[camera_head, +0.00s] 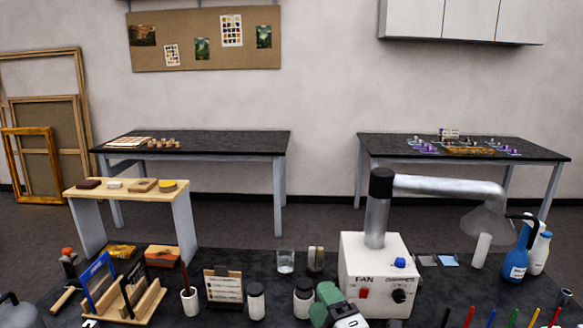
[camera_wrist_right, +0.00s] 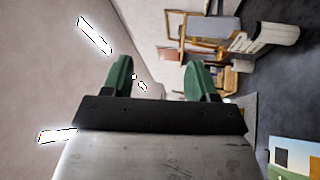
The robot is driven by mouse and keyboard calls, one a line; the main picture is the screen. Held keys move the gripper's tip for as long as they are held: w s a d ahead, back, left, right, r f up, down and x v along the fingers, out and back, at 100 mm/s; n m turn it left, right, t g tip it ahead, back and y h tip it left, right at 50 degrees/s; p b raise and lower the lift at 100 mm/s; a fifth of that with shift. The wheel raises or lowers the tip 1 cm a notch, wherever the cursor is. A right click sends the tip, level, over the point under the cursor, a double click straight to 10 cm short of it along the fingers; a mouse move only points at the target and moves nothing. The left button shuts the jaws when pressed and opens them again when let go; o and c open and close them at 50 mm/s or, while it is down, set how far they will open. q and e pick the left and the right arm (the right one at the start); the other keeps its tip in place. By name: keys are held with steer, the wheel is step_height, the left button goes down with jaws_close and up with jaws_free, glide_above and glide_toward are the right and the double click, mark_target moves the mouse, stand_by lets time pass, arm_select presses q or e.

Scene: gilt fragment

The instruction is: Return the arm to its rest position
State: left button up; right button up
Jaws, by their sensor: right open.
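My right gripper (camera_head: 328,302) shows low in the middle of the head view, in front of the white fan box. Only its green part and some white housing show there. In the right wrist view my right gripper (camera_wrist_right: 159,78) has its two green fingers wide apart. Nothing is between them; the wall and frames show far behind. My left gripper cannot be made out in the head view.
The dark workbench (camera_head: 330,281) is crowded. The white fan box (camera_head: 375,262) with its metal duct (camera_head: 447,186) stands close to my right gripper. A glass (camera_head: 286,262), a dark-lidded jar (camera_head: 256,301) and a wooden rack (camera_head: 130,300) stand left of it; a blue bottle (camera_head: 517,258) stands right.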

steer(key=s+d+f+m+g+h, duration=0.3)
steer(key=s+d+f+m+h, duration=0.4)
steer(key=m, duration=0.3)
steer(key=s+d+f+m+g, duration=0.3)
steer(key=s+f+g, duration=0.1)
steer(key=s, duration=0.4)
steer(key=s+d+f+m+g+h, duration=0.1)
steer(key=s+d+f+m+g, duration=0.1)
steer(key=s+f+m+g, duration=0.35)
steer(key=s+d+f+m+g, duration=0.1)
steer(key=s+d+f+g, duration=0.2)
steer(key=s, duration=0.7)
step_height(320, 180, down, 31)
steer(key=b, duration=0.6)
steer(key=s+d+f+g+b, duration=0.2)
steer(key=s+f+b, duration=0.2)
steer(key=s+f, duration=1.2)
step_height(320, 180, down, 4)
steer(key=shift+s+d+r+h, duration=0.1)
steer(key=shift+s+d+h, duration=0.1)
steer(key=shift+s+h, duration=0.1)
